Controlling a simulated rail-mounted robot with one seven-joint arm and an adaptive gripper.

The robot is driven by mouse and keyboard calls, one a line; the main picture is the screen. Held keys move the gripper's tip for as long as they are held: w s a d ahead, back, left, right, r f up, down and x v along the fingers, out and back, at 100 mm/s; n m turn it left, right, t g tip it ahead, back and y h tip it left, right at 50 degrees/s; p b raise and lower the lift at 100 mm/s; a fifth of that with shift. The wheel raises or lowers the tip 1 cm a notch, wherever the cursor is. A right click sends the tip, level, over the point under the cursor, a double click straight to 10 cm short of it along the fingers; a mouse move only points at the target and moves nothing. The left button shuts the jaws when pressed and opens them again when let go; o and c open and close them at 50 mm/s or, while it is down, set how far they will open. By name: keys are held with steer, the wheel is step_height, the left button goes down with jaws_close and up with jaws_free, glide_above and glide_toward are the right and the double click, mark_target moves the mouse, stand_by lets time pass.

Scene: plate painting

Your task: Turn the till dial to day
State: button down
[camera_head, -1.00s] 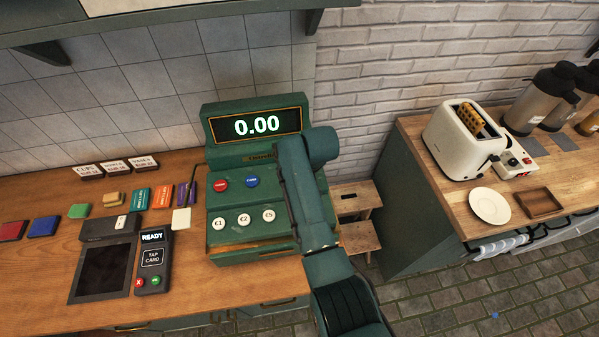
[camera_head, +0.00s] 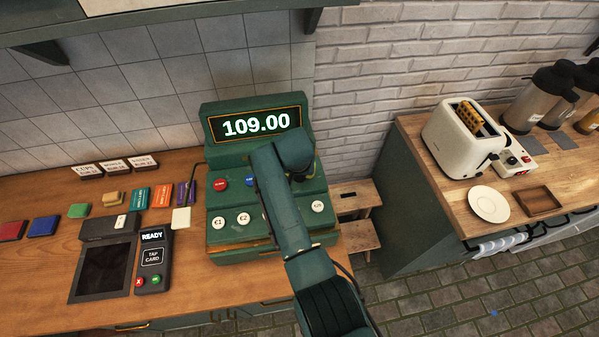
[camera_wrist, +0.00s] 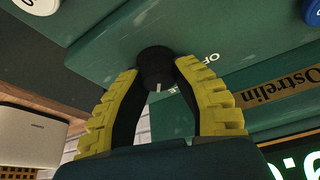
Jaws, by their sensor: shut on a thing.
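The green till (camera_head: 265,247) stands on the wooden counter, and its display (camera_head: 255,124) reads 109.00. In the wrist view the black till dial (camera_wrist: 156,68) has a pale pointer mark and sits on the green panel. An "OFF" label (camera_wrist: 208,60) is printed beside it; no day label can be read. My gripper (camera_wrist: 158,80) has its yellow-backed fingers shut on the dial, one on each side. In the head view my arm covers the dial and part of the till's front.
A card reader (camera_head: 152,258) and dark tray (camera_head: 103,270) lie left of the till. A toaster (camera_head: 458,140) and plate (camera_head: 489,205) are on the right counter. A wooden step stool (camera_head: 357,240) stands between the counters.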

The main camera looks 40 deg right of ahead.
steer(key=shift+f+m+g+b, duration=0.3)
steer(key=shift+m+b, duration=0.15)
steer(key=shift+m, duration=0.45)
steer(key=shift+s+r, duration=0.1)
steer(key=c, duration=0.8)
jaws_free()
steer(key=shift+r, duration=0.1)
steer(key=v, duration=1.2)
steer(key=shift+a, duration=0.1)
